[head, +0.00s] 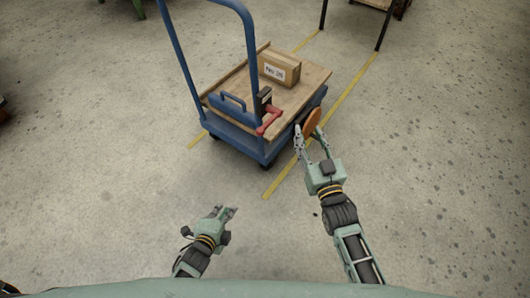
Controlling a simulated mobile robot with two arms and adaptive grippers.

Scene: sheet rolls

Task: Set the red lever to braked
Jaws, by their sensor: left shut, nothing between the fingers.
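The red lever (268,123) sits at the near right corner of the blue trolley (228,133), beside a dark upright block (264,100). It slants down toward the left; I cannot read any marking on it. My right gripper (309,131) is to the right of the lever, apart from it, just outside the trolley's right edge. Its fingers are spread. An orange-brown disc (313,121) shows at its fingertips; I cannot tell whether they touch it. My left gripper (229,212) is shut and empty, low over the floor in front of the trolley.
A cardboard box (279,68) with a white label stands on the trolley's wooden deck. The trolley's tall blue handle (175,50) rises at its left end. Yellow floor lines (345,94) run beside the trolley. A dark-legged table (383,28) is at the back right.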

